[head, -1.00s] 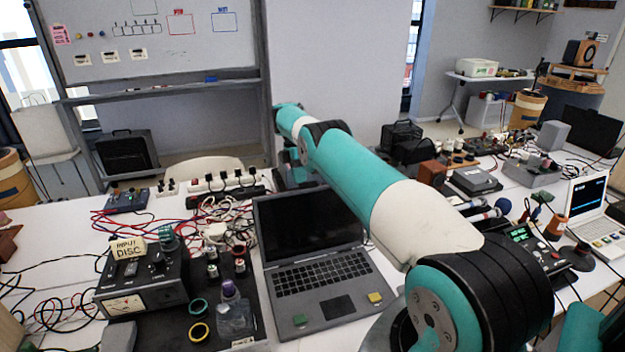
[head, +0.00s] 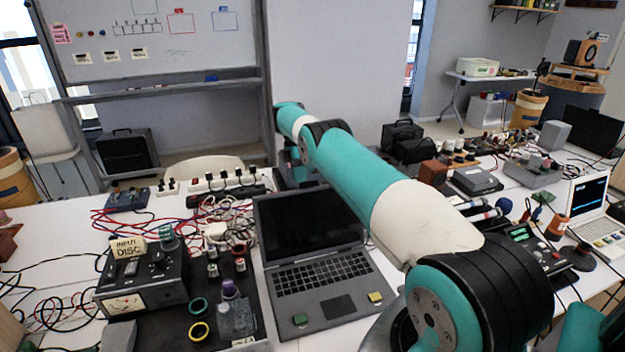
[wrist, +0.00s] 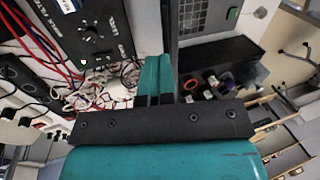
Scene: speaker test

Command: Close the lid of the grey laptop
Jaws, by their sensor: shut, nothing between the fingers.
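The grey laptop (head: 338,306) stands open on the white table in the head view, its dark screen (head: 308,222) upright and facing me. A green and a yellow piece lie on its front corners. My arm reaches over its right side, and my gripper is down behind the lid, its fingertips hidden there. In the wrist view my gripper (wrist: 154,68) is shut and empty, just beside the lid's thin dark edge (wrist: 173,30), on the back side. I cannot tell whether it touches the lid. Part of the laptop's base (wrist: 230,18) shows beyond the edge.
Left of the laptop is a black instrument (head: 140,280) with a dial, and a dark mat with rings and small bottles (head: 235,315). Tangled cables (head: 215,230) and a power strip (head: 225,180) lie behind. A white laptop (head: 597,225) stands at the right.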

